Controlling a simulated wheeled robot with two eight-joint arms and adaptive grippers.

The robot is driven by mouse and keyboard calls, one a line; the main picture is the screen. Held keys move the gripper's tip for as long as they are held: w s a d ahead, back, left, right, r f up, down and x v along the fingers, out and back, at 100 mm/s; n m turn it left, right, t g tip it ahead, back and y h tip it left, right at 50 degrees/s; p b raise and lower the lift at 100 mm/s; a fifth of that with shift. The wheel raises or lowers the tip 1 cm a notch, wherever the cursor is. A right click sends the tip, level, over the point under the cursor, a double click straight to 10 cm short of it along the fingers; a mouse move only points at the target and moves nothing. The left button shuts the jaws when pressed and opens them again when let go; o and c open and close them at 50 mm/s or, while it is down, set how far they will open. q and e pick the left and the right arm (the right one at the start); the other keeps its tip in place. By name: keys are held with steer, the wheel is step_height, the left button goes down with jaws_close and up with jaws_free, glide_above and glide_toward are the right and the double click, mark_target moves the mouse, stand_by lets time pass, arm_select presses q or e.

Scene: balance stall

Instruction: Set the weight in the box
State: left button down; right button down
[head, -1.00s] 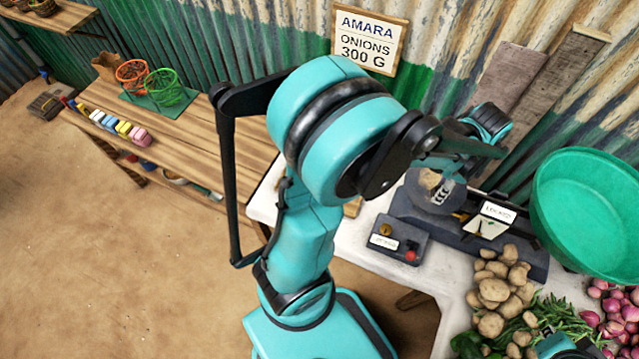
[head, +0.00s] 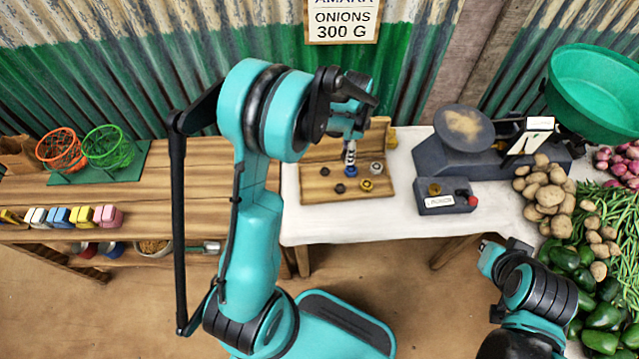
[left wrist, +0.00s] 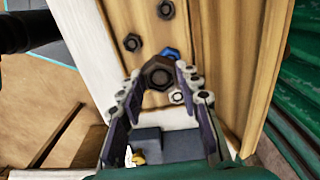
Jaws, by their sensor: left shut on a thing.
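A shallow wooden box (head: 310,188) stands on the white table, with several small weights in it, among them a gold one (head: 366,184) and a silver one (head: 376,168). My left gripper (head: 350,152) is over the box, pointing down. In the left wrist view its fingers (left wrist: 160,95) are shut on a dark brown hexagonal weight (left wrist: 158,73). A blue weight (left wrist: 171,53) shows partly behind it. I cannot tell whether the held weight touches the box floor. Its underside is hidden.
A balance scale (head: 465,165) stands to the right of the box, with a small button box (head: 446,203) in front. Vegetables lie at the right under a green basin (head: 595,105). A wooden bench (head: 150,205) stands at left. White table top shows between box and button box.

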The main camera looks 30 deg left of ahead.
arm_select(q)
steer(key=b, duration=0.4)
glide_above(313, 183)
step_height(313, 183, down, 7)
steer(key=shift+d+r, duration=0.1)
step_height(313, 183, down, 4)
steer(key=shift+f+b, duration=0.1)
steer(key=shift+b, duration=0.75)
steer(key=shift+f, duration=0.1)
steer(key=c, duration=1.1)
jaws_free()
steer(key=shift+o, duration=0.2)
steer(key=shift+r, duration=0.2)
